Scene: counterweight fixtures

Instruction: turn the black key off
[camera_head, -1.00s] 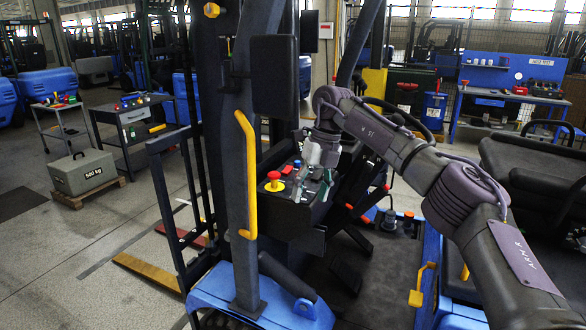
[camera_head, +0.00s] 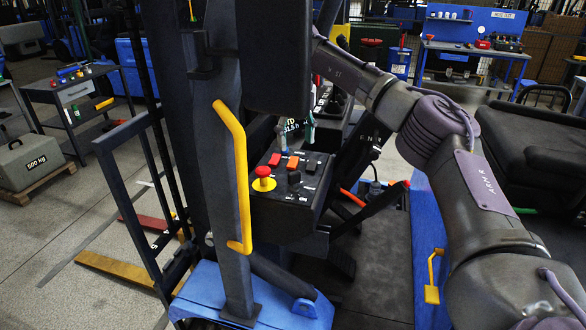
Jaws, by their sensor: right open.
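A dark control panel (camera_head: 283,205) is on the forklift, just right of the yellow grab handle. On it, a small black knob-like part (camera_head: 294,178) looks like the black key; its angle is too small to read. My right gripper (camera_head: 296,140) points down above the rear of the panel, open and apart from the key. Its upper part is hidden behind the dark box at the top. My left gripper is not in view.
A red emergency button (camera_head: 263,172) on a yellow base stands left of the key. The yellow handle (camera_head: 238,170) and the dark box (camera_head: 277,60) are close to the panel. A black lever with a red end (camera_head: 384,200) is to the right.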

